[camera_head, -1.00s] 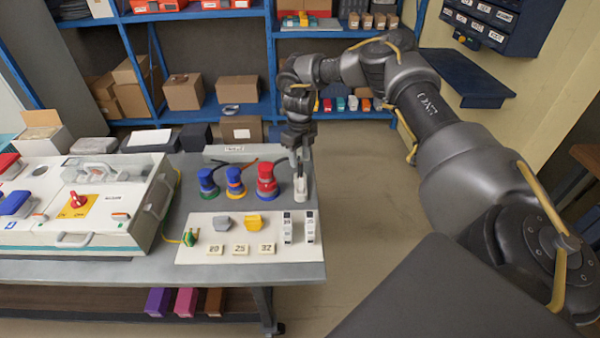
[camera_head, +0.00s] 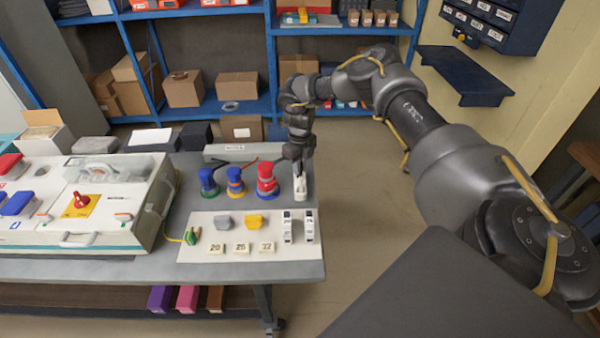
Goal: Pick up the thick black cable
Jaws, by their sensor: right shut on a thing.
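The thick black cable (camera_head: 281,159) lies at the back right of the grey workbench, by my right gripper; only a short dark stretch of it shows. My right gripper (camera_head: 298,168) points down at the bench's back right and is shut on the cable, though its fingers hide most of the hold. A small white piece (camera_head: 300,187) stands just below the fingertips. My left gripper is not in view.
Blue, blue-orange and red round connectors (camera_head: 267,180) stand just left of my right gripper. A white panel (camera_head: 190,246) with small parts lies in front. A white socket box (camera_head: 110,225) fills the bench's left. Blue shelves (camera_head: 238,108) stand behind.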

